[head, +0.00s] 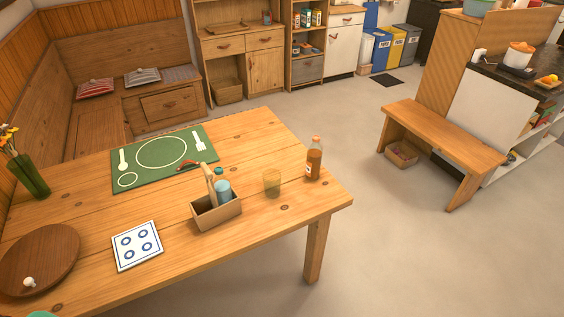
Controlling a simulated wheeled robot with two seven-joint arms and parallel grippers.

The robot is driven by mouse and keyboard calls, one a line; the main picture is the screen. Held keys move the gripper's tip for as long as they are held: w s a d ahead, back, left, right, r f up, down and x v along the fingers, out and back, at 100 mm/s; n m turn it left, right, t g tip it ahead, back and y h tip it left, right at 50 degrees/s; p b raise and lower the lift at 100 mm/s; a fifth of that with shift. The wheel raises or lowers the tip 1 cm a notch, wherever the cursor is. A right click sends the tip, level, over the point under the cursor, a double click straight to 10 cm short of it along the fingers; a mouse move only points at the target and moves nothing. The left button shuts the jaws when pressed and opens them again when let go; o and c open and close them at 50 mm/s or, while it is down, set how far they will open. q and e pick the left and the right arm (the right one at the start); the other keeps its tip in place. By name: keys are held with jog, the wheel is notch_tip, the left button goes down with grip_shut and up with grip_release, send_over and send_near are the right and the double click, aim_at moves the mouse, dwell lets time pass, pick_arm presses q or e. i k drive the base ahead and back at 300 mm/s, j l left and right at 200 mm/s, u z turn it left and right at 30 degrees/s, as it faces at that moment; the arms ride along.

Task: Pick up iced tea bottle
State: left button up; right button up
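The iced tea bottle (314,161) stands upright near the right end of the wooden table (270,221). It holds amber liquid and has an orange cap and a pale label. A yellowish glass (272,183) stands just left of it, apart from it. Neither of my grippers shows in the head view.
A wooden caddy (217,212) with several items stands left of the glass. A green placemat (165,157), a white tile with blue rings (137,246), a round wooden board (38,262) and a flower vase (28,175) are farther left. A bench (445,138) stands right; floor between is clear.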

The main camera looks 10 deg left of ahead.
aim_at(315, 154)
jog(key=i+l+u, duration=0.2)
jog(key=u, duration=0.2)
jog(key=i+l+u, duration=0.15)
jog(key=l+u, duration=0.25)
jog(key=i+l+u, duration=0.1)
jog(key=u, duration=0.3)
jog(key=l+u, duration=0.4)
jog(key=i+l, duration=0.05)
